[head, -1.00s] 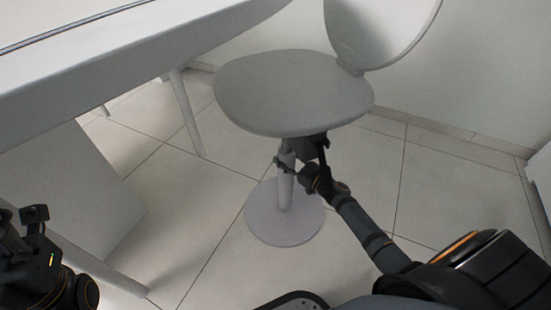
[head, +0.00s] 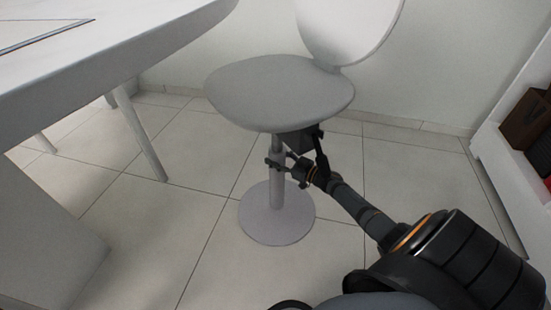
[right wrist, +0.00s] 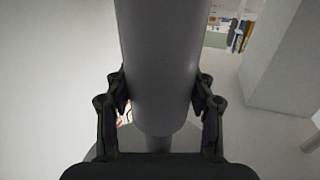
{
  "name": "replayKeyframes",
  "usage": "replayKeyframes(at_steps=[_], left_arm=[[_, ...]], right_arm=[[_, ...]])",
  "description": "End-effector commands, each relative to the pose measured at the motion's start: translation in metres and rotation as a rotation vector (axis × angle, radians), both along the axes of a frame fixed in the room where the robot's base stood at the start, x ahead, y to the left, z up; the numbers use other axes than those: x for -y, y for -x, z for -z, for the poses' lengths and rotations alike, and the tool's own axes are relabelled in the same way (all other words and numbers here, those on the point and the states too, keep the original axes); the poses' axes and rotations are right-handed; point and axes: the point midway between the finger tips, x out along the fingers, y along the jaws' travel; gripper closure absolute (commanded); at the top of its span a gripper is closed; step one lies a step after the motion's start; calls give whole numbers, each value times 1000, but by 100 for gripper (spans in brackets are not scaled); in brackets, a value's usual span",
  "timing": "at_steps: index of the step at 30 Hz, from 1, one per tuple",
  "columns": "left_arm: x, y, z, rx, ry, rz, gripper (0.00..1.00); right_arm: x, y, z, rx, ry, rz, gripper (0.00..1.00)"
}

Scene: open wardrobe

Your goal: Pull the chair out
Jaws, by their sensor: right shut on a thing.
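The chair (head: 278,88) has a grey rounded seat, a pale curved backrest, a single post and a round base (head: 277,214) on the tiled floor. It stands upright, clear of the table. My right gripper (head: 275,163) is shut on the chair's post just below the seat. In the right wrist view the post (right wrist: 158,60) fills the middle, with a finger of my right gripper (right wrist: 160,105) on each side of it. The seat's underside and the back of the post are partly hidden. My left gripper is not in view.
A white table (head: 90,60) with slanted legs stands at the left, with a pale panel (head: 45,230) below it. A white shelf (head: 505,165) with a brown box (head: 527,118) is at the right. The wall is behind the chair. Tiled floor (head: 190,220) is open between table and chair.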

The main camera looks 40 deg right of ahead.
Motion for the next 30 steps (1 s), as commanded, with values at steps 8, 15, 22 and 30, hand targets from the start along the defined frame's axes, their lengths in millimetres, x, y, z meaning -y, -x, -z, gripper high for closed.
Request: replayKeyframes(at_steps=[8,15,22,30], left_arm=[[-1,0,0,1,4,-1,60],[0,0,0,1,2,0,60],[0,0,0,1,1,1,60],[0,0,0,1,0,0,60]], right_arm=[[4,0,1,-5,3,9,21],[3,0,0,-3,2,7,21],[15,32,2,-9,7,5,21],[38,91,2,-10,5,6,21]])
